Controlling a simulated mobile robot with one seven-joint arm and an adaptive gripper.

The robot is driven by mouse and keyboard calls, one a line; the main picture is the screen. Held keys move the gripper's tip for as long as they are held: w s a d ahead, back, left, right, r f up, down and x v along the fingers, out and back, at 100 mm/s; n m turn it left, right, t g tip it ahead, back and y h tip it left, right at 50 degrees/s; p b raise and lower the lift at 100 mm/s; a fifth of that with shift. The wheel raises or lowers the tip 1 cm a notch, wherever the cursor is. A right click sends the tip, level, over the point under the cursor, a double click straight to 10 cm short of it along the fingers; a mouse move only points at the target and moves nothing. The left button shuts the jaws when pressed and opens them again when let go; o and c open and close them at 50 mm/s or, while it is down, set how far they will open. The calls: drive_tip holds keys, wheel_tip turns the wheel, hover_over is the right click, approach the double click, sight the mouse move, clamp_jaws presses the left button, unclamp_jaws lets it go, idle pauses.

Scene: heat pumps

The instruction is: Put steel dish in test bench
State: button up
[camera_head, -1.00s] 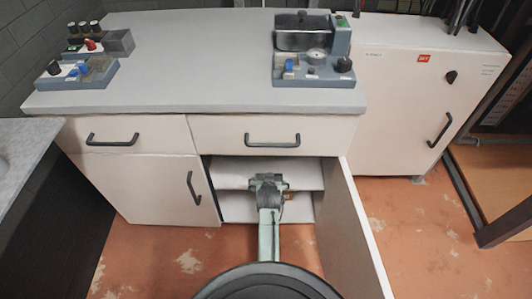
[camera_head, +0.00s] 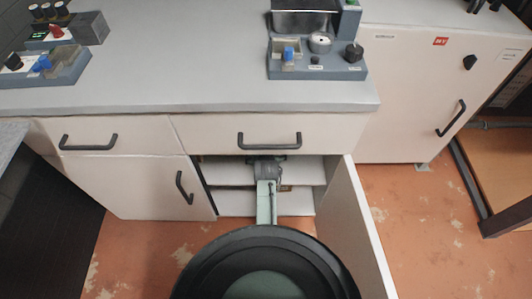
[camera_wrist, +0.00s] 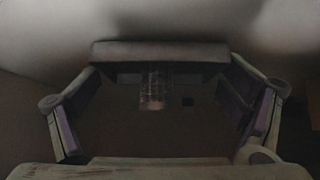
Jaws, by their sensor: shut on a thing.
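My gripper (camera_wrist: 162,72) is inside the open cupboard under the counter, where my arm reaches in below the right drawer. In the wrist view its fingers are wide apart and shut on a dark, flat-edged thing, apparently the steel dish (camera_wrist: 160,53). The dish spans the space between the fingertips. In the head view the dish is hidden and only the back of my gripper (camera_head: 266,169) shows. A blue-grey unit with knobs and a metal tub, likely the test bench (camera_head: 335,70), stands on the counter's right part.
A second blue-grey unit (camera_head: 50,65) stands at the counter's left. The cupboard door (camera_head: 355,225) stands open to the right of my arm. A shelf (camera_head: 228,174) crosses the cupboard inside. The counter's middle (camera_head: 185,60) is clear. A white cabinet (camera_head: 430,90) stands at the right.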

idle(0.3)
drive_tip(key=shift+f, duration=0.2)
drive_tip(key=o, duration=1)
drive_tip(key=shift+o, duration=0.2)
drive_tip(key=shift+s+r, duration=0.1)
drive_tip(key=shift+r, duration=0.1)
drive_tip(key=v, duration=1.1)
drive_tip(key=shift+s+r, duration=0.25)
